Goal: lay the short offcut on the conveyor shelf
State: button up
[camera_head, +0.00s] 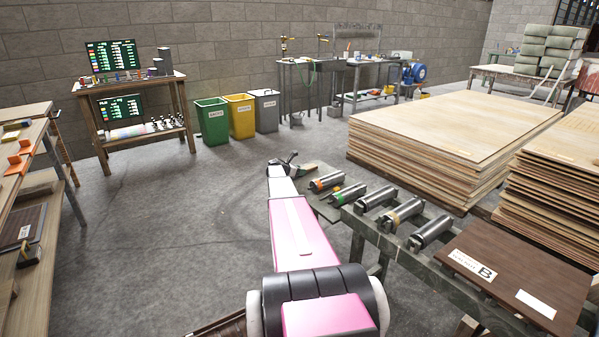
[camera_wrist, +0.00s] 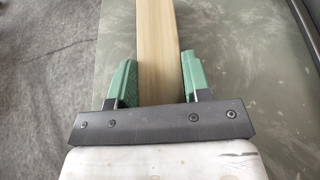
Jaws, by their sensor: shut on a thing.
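In the wrist view, my gripper (camera_wrist: 160,64) has its green fingers on either side of a pale wooden strip (camera_wrist: 162,28) and is shut on it. The strip runs out past the top edge, so its full length is hidden there. In the head view, my gripper (camera_head: 287,161) is at the far end of my pink arm, and a small part of the strip (camera_head: 317,169) shows to its right. The strip is over a grey-green surface (camera_wrist: 225,50). That surface appears to be the far end of the grey-green roller stand (camera_head: 322,208); I cannot tell whether they touch.
Several metal rollers (camera_head: 376,198) lie along the stand, right of my arm. A dark brown board marked B (camera_head: 505,262) is nearer. Tall veneer stacks (camera_head: 450,130) stand to the right. Bins (camera_head: 240,116) and a display table (camera_head: 130,86) are behind. The floor left of my arm is clear.

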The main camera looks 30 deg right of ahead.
jog(key=shift+f, duration=1.15)
jog(key=o, duration=1)
jog(key=shift+w+d, duration=0.1)
jog(key=v, duration=0.3)
jog(key=r+v, duration=0.1)
jog(key=v, duration=0.6)
jog(key=shift+r, duration=0.35)
jog(key=shift+a+r, duration=0.35)
jog(key=shift+a, duration=0.15)
jog(key=s+a+m+y, duration=0.4)
jog(key=s+a+m, duration=0.2)
jog(key=s+a, duration=0.7)
jog(key=s+a+f+m+y, duration=0.1)
jog(key=s+a+m+y, duration=0.4)
jog(key=s+a, duration=0.9)
jog(key=s+a+f+m+g+y, duration=0.1)
jog(key=s+a+m+y, duration=0.3)
jog(key=s+a+m, duration=0.4)
jog(key=shift+s+a+y, duration=0.1)
jog(key=shift+s+a, duration=0.95)
jog(key=shift+a, duration=0.55)
jog(key=shift+s+a+y, duration=0.1)
jog(key=shift+s+a, duration=0.9)
jog(key=shift+a, duration=0.65)
jog(key=shift+s+a+y, duration=0.1)
jog(key=shift+s+a, duration=0.95)
jog(key=shift+a, duration=0.55)
